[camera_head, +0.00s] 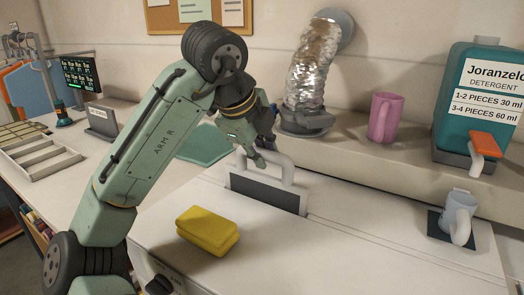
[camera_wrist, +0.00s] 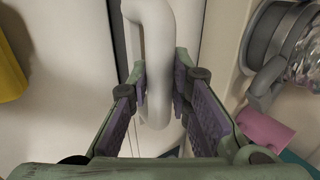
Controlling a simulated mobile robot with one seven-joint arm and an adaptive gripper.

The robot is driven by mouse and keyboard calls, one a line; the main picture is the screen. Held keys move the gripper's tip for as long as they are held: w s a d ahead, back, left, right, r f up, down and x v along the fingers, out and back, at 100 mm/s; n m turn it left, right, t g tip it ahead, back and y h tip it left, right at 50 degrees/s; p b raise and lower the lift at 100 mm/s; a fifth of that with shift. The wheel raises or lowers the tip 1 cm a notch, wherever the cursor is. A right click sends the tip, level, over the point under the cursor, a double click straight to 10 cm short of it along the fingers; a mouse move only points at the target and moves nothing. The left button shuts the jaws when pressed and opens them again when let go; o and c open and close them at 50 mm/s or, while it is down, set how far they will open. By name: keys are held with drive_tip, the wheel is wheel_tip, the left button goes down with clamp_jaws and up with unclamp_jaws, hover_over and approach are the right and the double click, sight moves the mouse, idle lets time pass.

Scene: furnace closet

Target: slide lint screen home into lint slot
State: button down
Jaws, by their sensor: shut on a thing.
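The lint screen is a dark flat panel (camera_head: 265,194) with a pale grey loop handle (camera_head: 287,172). It stands upright at the machine top, its lower edge at the surface. In the head view my gripper (camera_head: 257,156) is at the handle's upper left part. In the wrist view the handle (camera_wrist: 157,45) runs between the purple-padded fingers of my gripper (camera_wrist: 160,80), which is shut on it. The lint slot's opening cannot be made out; the panel covers the place where it meets the top.
A pink mug (camera_head: 383,117) and a detergent jug (camera_head: 482,100) stand on the ledge. A grey-blue mug (camera_head: 459,215) stands at right.

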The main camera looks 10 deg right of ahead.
sight(262, 175)
drive_tip(key=shift+f+b, duration=1.45)
drive_tip(key=shift+f, duration=1.25)
drive_tip(key=c, duration=1.4)
unclamp_jaws()
drive_tip(key=shift+r, duration=0.15)
drive_tip(key=p+v, duration=0.6)
drive_tip(key=v, duration=0.2)
